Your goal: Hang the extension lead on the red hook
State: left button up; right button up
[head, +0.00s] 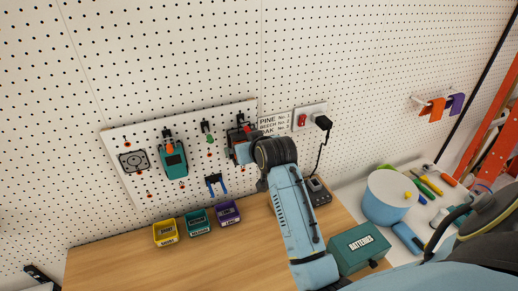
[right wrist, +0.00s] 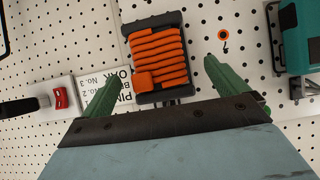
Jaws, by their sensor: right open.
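The extension lead (right wrist: 158,58), orange cord wound on a dark frame, is against the white board in the right wrist view. In the head view its dark frame (head: 236,134) shows at the board's right end, partly behind my right gripper. My right gripper (right wrist: 160,70) is open, its green fingers on either side of the lead with visible gaps. In the head view my arm hides the fingers. A small hook with an orange round base (right wrist: 223,35) is on the board beside the lead, empty. I cannot clearly pick out a red hook. My left gripper is not in view.
The board also holds a teal tool (head: 174,162), a grey disc-like item (head: 133,161) and a blue item (head: 215,184). Yellow (head: 165,232), teal and purple bins stand below. A black plug (head: 322,121) is in the socket at right. A batteries box (head: 360,247) stands beside my arm.

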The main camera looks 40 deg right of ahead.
jog(key=v, duration=1)
jog(key=shift+s+r, duration=0.2)
